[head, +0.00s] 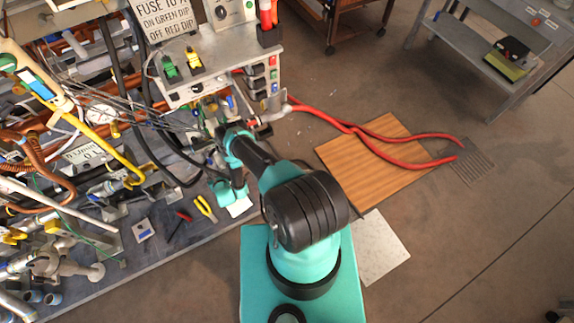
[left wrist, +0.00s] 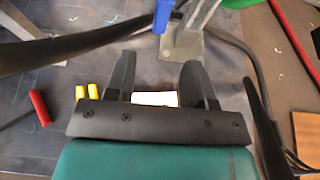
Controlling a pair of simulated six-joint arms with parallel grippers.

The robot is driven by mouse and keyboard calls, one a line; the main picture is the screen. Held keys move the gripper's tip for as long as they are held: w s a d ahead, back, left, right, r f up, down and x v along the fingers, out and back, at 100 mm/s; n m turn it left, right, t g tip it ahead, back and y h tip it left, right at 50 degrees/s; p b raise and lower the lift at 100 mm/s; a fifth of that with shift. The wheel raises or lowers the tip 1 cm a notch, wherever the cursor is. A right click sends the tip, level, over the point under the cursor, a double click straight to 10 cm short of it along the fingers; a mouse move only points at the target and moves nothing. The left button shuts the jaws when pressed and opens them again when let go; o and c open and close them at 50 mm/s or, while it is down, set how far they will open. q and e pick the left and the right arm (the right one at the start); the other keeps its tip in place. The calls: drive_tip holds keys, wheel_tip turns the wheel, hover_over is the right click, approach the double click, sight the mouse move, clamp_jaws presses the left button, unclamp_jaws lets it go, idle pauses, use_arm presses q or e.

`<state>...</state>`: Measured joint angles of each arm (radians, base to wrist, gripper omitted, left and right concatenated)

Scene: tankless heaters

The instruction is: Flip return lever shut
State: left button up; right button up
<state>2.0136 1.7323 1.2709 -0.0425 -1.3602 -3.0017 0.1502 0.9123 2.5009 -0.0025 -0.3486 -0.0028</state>
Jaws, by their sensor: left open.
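In the left wrist view my left gripper (left wrist: 158,78) is open, with two dark fingers apart and nothing between them. A blue lever handle (left wrist: 162,16) shows at the top edge of that view, beyond the fingers and beside a grey metal bracket (left wrist: 183,45). It is apart from the fingers. I cannot tell for sure whether this is the return lever, and its far end is cut off. In the head view my left arm reaches over the bench to the pipework, and its fingertips are hard to make out. My right gripper is not in view.
Yellow-handled pliers (head: 206,208) and a white card (head: 240,206) lie on the bench near the gripper. Dense pipes, dark hoses and a yellow pipe (head: 108,148) crowd the left. A control box (head: 215,75) stands behind. Red hoses (head: 330,118) cross the floor at right.

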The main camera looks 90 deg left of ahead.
use_arm(q)
drive_tip(key=v, duration=0.6)
idle(0.4)
